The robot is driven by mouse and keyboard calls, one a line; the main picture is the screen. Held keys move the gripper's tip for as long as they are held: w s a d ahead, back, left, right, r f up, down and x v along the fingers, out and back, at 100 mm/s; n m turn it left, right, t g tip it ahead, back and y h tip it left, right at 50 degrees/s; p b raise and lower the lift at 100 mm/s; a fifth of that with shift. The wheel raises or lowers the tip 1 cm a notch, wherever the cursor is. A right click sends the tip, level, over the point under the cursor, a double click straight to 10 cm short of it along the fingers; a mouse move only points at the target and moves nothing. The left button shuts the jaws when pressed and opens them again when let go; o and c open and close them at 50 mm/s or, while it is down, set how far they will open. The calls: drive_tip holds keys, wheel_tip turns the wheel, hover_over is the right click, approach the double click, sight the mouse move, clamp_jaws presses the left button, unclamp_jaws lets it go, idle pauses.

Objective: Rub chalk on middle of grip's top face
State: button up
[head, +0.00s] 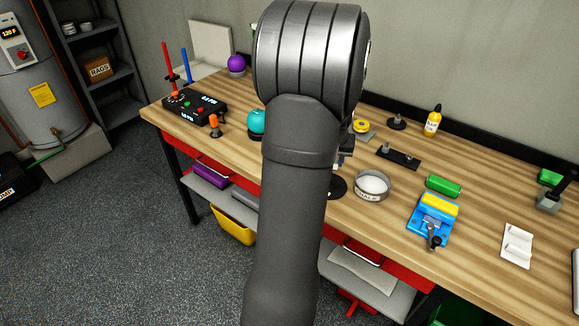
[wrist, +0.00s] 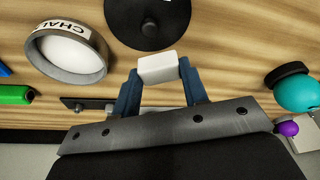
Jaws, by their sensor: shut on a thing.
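My gripper (wrist: 160,78) is shut on a white chalk block (wrist: 158,67), held between its two blue fingers in the wrist view. In the head view my arm hides most of the gripper and the chalk. A yellow block (head: 440,205), perhaps the grip, sits in a blue clamp (head: 424,222) on the bench, to the right of my arm. The gripper is well apart from it. A green block (head: 443,186) lies just behind the clamp; it also shows at the left of the wrist view (wrist: 14,95).
A round chalk bowl (head: 371,187) with white contents stands between my arm and the clamp. A black disc (wrist: 147,20) lies near the gripper. A dark plate with pegs (head: 398,158), a yellow bottle (head: 433,121) and a white holder (head: 517,244) stand around. Bare wood (head: 470,240) lies right of the clamp.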

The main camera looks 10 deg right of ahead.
drive_tip(key=s+d+r+m, duration=0.1)
drive_tip(key=s+d+r, duration=0.15)
drive_tip(key=d, duration=0.45)
drive_tip(key=s+d+r+m, duration=0.2)
drive_tip(key=s+d, duration=0.2)
drive_tip(key=d, duration=0.4)
wheel_tip(320, 180, up, 3)
drive_tip(key=m+h, duration=0.1)
drive_tip(key=m, duration=0.1)
hover_over(426, 193)
drive_tip(key=s, duration=0.1)
drive_tip(key=shift+g, duration=0.4)
drive_tip(key=shift+a+f, duration=0.2)
drive_tip(key=shift+f, duration=1.7)
drive_tip(key=shift+a+f, duration=0.15)
drive_tip(key=shift+f, duration=1.75)
drive_tip(key=shift+s+d+f, duration=0.2)
drive_tip(key=shift+s+d, duration=0.85)
drive_tip(key=shift+d, duration=0.05)
drive_tip(key=shift+c, duration=0.3)
drive_tip(key=shift+s+d, duration=2.4)
drive_tip(key=shift+w+a, duration=3.55)
wheel_tip(426, 193, up, 8)
drive_tip(key=shift+s+r, duration=0.1)
